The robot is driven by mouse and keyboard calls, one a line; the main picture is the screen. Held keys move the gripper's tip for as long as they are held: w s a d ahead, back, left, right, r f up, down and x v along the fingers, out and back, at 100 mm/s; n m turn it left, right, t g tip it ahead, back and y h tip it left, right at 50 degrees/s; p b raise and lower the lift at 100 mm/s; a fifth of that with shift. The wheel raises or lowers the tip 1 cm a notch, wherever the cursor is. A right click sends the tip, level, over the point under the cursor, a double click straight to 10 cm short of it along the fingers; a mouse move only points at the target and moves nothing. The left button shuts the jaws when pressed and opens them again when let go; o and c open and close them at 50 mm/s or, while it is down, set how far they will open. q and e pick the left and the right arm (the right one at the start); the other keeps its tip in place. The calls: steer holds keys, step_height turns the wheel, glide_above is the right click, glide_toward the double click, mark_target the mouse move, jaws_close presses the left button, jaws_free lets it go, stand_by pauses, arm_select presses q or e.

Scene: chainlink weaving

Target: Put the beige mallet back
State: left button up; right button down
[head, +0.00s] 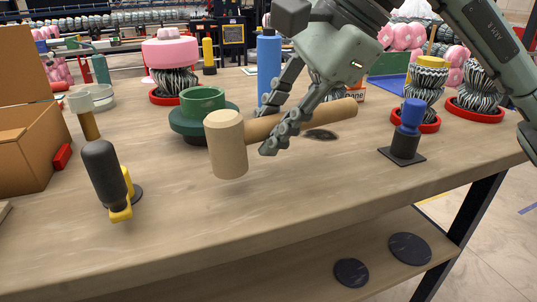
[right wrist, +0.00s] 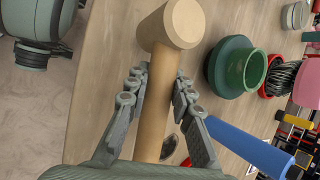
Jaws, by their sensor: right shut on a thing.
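The beige mallet (head: 228,145) has a thick cylindrical head and a round wooden handle. In the head view its head is at the middle and its handle points right and slightly up. My right gripper (head: 275,138) is shut around the handle near the head, with fingers on both sides. In the right wrist view the gripper (right wrist: 152,95) also grips the handle, and the mallet head (right wrist: 172,24) lies just beyond the fingertips. The mallet appears held above the table; the exact height is hard to tell. My left gripper is not in view.
A dark oval patch (head: 320,135) lies on the table (head: 300,195) below the handle. Around it stand a green flanged piece (head: 190,122), a blue cylinder (head: 268,65), a blue-topped piece on a dark square base (head: 407,145) and a black-handled tool (head: 103,170). The front middle is clear.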

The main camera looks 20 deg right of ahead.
step_height(320, 180, down, 4)
steer(key=shift+r, duration=0.1)
steer(key=c, duration=1.3)
jaws_free()
